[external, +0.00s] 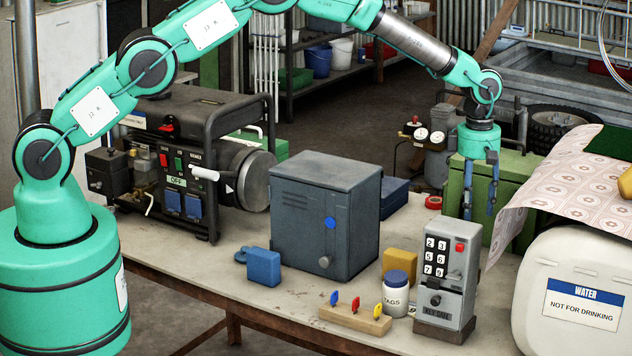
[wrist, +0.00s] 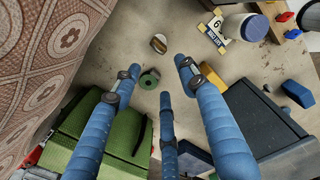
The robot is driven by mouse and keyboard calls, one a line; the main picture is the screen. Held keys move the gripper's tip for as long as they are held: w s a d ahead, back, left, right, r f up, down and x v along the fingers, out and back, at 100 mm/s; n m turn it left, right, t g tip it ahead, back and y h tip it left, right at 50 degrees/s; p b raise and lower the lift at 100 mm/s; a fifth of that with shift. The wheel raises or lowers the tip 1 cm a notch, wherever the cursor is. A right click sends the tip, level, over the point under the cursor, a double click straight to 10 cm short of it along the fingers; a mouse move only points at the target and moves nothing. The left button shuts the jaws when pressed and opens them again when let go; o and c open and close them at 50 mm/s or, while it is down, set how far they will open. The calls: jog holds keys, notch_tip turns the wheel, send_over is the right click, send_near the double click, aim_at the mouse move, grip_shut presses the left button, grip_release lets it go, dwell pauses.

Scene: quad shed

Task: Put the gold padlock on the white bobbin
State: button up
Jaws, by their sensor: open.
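My gripper (external: 480,205) is open and empty. It points down over the green box (external: 500,180) at the back right of the table, and its blue fingers show in the wrist view (wrist: 165,105). A gold block (external: 400,264), which may be the gold padlock, stands right of the dark cabinet, behind a white jar. A small brownish-gold and white item (wrist: 158,43) lies on the table ahead of the fingers; I cannot tell whether it is a padlock or a bobbin. A green round piece (wrist: 149,78) lies nearer the fingers. I cannot make out a white bobbin with certainty.
The dark cabinet (external: 325,215) stands mid-table. The blue-lidded jar (external: 396,295), grey key safe (external: 447,285) and key rack (external: 355,319) crowd the front. A blue block (external: 263,267) sits left. A white water container (external: 570,285) and patterned cloth (external: 545,175) stand right.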

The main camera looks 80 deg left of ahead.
jog(key=s+r+m+t, duration=0.1)
jog(key=s+r+m, duration=0.3)
jog(key=r, duration=0.6)
jog(key=s+r+m, duration=0.2)
jog(key=s+r, duration=0.4)
jog(key=r, duration=0.5)
jog(key=s+d+r+m+t, duration=0.15)
jog(key=s+r+m, duration=0.45)
jog(key=s+r, duration=0.85)
jog(key=s+r+m+t, duration=0.1)
jog(key=s+r+m, duration=0.15)
jog(key=s, duration=0.75)
jog(key=s+r+m+t, duration=0.15)
jog(key=s+m, duration=0.25)
jog(key=s, duration=0.5)
jog(key=s+f+m, duration=0.2)
jog(key=s+m, duration=0.1)
jog(key=s, duration=0.7)
jog(key=s+f+m, duration=0.2)
jog(key=s+m, duration=0.2)
jog(key=s, duration=0.6)
jog(key=shift+d, duration=0.3)
jog(key=shift+s, duration=0.1)
notch_tip(320, 180, down, 11)
jog(key=b, duration=1)
jog(key=shift+r+b, duration=0.15)
jog(key=shift+b, duration=0.2)
